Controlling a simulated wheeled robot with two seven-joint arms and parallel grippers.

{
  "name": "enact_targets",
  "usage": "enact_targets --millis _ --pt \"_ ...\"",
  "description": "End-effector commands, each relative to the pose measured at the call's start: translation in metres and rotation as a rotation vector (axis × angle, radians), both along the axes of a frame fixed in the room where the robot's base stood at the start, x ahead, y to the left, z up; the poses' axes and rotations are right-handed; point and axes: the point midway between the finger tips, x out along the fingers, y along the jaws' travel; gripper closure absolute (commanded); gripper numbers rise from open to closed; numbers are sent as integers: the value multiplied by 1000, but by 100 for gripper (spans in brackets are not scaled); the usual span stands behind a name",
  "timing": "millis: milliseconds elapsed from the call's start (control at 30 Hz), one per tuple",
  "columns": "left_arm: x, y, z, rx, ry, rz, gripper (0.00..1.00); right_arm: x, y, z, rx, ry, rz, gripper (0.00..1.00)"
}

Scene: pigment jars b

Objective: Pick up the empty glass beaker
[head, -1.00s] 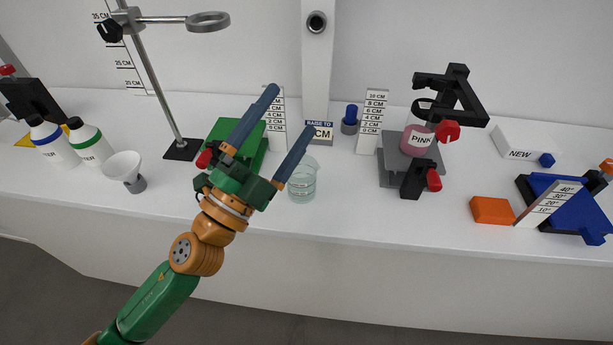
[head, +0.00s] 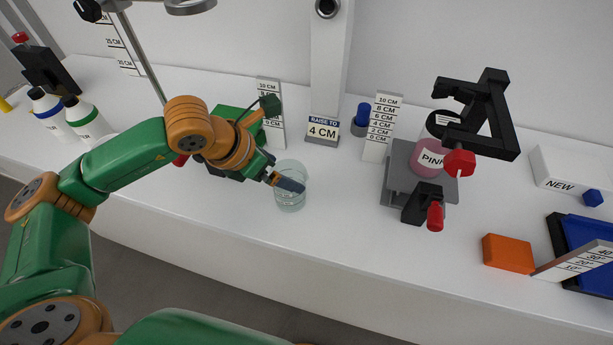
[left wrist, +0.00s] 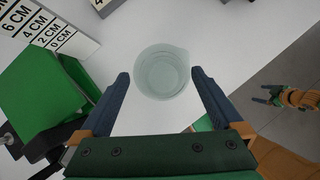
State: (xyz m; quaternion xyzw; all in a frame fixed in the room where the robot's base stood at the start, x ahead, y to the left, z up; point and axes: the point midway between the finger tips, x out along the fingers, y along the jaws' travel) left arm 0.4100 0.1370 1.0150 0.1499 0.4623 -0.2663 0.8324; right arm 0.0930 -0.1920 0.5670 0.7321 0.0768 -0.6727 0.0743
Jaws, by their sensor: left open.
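The empty glass beaker (head: 291,198) stands upright on the white bench near its front edge. My left gripper (head: 290,184) reaches it from the left, and its blue-grey finger overlaps the beaker in the head view. In the left wrist view the beaker (left wrist: 163,72) sits just ahead of and between the two open fingers of the left gripper (left wrist: 160,84). Gaps show between the glass and both fingertips there. The beaker looks clear with nothing inside. My right gripper is not identifiable in the head view.
A green block (left wrist: 45,85) stands close beside the left gripper. Behind the beaker are a sign reading 4 CM (head: 323,129) and a height scale (head: 381,127). A grey stand with a pink jar (head: 430,158) is to the right.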

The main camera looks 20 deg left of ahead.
Motion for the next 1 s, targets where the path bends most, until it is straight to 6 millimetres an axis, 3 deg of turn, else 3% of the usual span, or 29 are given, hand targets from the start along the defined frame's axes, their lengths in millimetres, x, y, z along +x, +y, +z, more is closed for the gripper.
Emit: enact_targets --millis 267,400,633,900,1000 --pt "12 -12 -36 -2 9 -1 0 -1 0 29 0 2 0 19" --pt "22 -19 -58 -3 4 -2 0 -3 0 30 0 5 0 19" --pt "23 -19 -63 -3 1 -2 0 -2 0 29 0 4 1 19" --pt "23 -19 -62 -3 1 -2 73 -2 0 29 0 4 1 19" --pt "23 -19 -62 -3 1 -2 73 -2 0 29 0 4 1 19"
